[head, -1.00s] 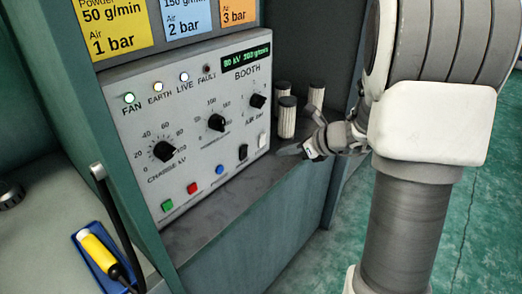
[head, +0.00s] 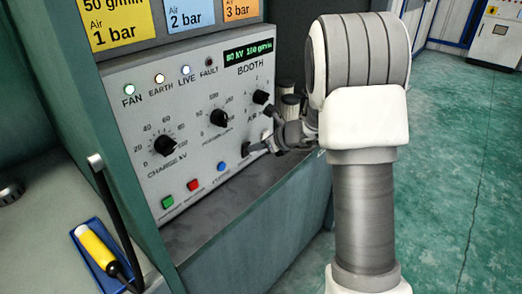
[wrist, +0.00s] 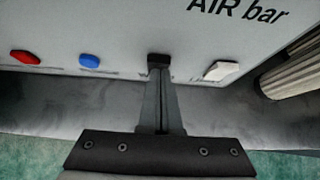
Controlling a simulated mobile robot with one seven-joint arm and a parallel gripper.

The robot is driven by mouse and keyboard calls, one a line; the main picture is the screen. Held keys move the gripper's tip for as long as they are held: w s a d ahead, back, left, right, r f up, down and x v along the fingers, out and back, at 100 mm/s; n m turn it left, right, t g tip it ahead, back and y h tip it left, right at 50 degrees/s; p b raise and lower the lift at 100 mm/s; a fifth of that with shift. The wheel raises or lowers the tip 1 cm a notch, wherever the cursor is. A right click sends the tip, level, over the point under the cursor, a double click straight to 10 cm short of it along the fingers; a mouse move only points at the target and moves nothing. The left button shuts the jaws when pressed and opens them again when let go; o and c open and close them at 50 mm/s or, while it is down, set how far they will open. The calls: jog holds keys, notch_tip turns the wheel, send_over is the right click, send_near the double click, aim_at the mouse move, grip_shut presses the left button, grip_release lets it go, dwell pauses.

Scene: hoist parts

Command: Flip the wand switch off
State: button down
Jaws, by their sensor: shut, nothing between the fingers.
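The grey booth control panel (head: 185,130) carries a black switch (wrist: 158,60) and a white switch (wrist: 221,70) along its lower right. Their small labels are too blurred or covered to read, so I cannot tell by lettering which is the wand switch. My gripper (wrist: 160,84) is shut and empty, pointing at the panel. Its fingertips are right at the black switch, overlapping its lower edge in the wrist view; contact is unclear. In the head view my gripper (head: 252,149) covers much of this area. A yellow-handled wand (head: 96,245) lies in a blue tray (head: 82,236).
Red (wrist: 25,57) and blue (wrist: 90,60) buttons sit left of the switches, with a green button (head: 167,202) further left. Black knobs (head: 219,118) are above. Ribbed grey cylinders (wrist: 292,77) stand right of the panel. A grey ledge (head: 215,214) runs below it.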

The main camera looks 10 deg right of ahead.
jog(key=shift+r, duration=0.1)
jog(key=p, duration=0.3)
jog(key=shift+w+a+g+h, duration=0.2)
jog(key=shift+w+g+h, duration=0.05)
jog(key=shift+g+h, duration=0.05)
jog(key=shift+r, duration=0.15)
jog(key=shift+r+p, duration=0.6)
jog(key=shift+r, duration=0.1)
